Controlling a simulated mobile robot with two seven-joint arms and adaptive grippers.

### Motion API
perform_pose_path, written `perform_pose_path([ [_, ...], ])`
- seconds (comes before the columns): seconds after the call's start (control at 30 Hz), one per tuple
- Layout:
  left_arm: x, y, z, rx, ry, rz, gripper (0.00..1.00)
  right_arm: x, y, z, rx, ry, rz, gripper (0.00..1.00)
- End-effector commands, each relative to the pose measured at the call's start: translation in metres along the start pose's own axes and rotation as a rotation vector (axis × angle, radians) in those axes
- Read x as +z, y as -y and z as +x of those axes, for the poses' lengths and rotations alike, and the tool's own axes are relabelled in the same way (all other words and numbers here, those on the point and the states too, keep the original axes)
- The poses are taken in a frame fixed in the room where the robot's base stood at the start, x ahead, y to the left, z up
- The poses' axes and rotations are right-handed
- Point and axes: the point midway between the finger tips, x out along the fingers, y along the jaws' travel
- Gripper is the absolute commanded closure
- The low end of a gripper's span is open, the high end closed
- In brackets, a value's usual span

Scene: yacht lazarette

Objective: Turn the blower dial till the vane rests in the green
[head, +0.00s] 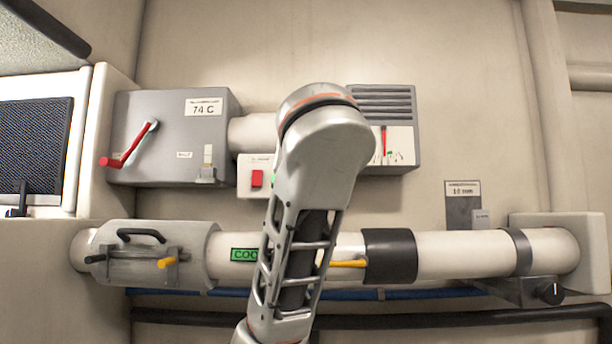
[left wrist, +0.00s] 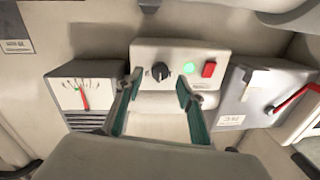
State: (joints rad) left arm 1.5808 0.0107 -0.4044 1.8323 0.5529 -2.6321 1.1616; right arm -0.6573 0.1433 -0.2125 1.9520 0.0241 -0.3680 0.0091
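The blower dial (left wrist: 160,72), a black knob with a pale pointer line, is on a light control box (left wrist: 225,50) in the left wrist view. My left gripper (left wrist: 159,78) is open; its two green-lined fingers appear on either side of the dial, with no visible contact. The vane gauge (left wrist: 72,95) has a red vane (left wrist: 85,99) and small green marks. In the head view the gauge (head: 402,144) shows its red vane (head: 384,140) nearly upright. My arm hides the dial and the left gripper there. My right gripper is out of view.
The control box carries a lit green lamp (left wrist: 189,68) and a red switch (left wrist: 209,70). A grey box (head: 170,135) with a red-handled lever (head: 130,148) stands left. A large white pipe (head: 455,252) with a yellow handle (head: 345,264) runs below.

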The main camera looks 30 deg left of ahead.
Motion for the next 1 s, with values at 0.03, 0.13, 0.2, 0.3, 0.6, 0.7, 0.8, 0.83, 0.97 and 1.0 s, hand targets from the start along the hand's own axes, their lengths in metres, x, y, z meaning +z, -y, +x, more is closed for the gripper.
perform_pose_path([
  [0.03,-0.001,0.002,0.008,-0.005,0.001,0.0,0.62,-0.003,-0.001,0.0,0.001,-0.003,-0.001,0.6],
  [0.13,-0.001,0.002,0.019,-0.004,0.0,0.0,0.62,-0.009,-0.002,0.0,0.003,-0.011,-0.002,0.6],
  [0.2,-0.001,0.001,0.025,-0.003,0.0,0.001,0.62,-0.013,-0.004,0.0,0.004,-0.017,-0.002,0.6],
  [0.3,0.0,0.001,0.032,-0.001,0.001,-0.001,0.62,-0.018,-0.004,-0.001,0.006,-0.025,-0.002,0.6],
  [0.6,0.001,0.0,0.036,0.002,0.002,-0.002,0.62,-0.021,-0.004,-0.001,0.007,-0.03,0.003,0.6],
  [0.7,0.001,0.0,0.036,0.002,0.002,-0.002,0.67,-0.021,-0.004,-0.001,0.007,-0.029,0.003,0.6],
  [0.8,0.001,0.0,0.036,0.002,0.002,-0.002,0.93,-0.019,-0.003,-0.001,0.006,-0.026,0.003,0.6],
  [0.83,0.001,0.0,0.036,0.002,0.002,-0.002,1.0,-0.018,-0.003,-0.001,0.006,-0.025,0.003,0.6],
  [0.97,0.001,0.0,0.036,0.002,0.002,-0.002,1.0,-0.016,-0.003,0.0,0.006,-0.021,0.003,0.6],
  [1.0,0.001,0.0,0.036,0.002,0.002,-0.001,1.0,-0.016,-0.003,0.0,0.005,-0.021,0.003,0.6],
])
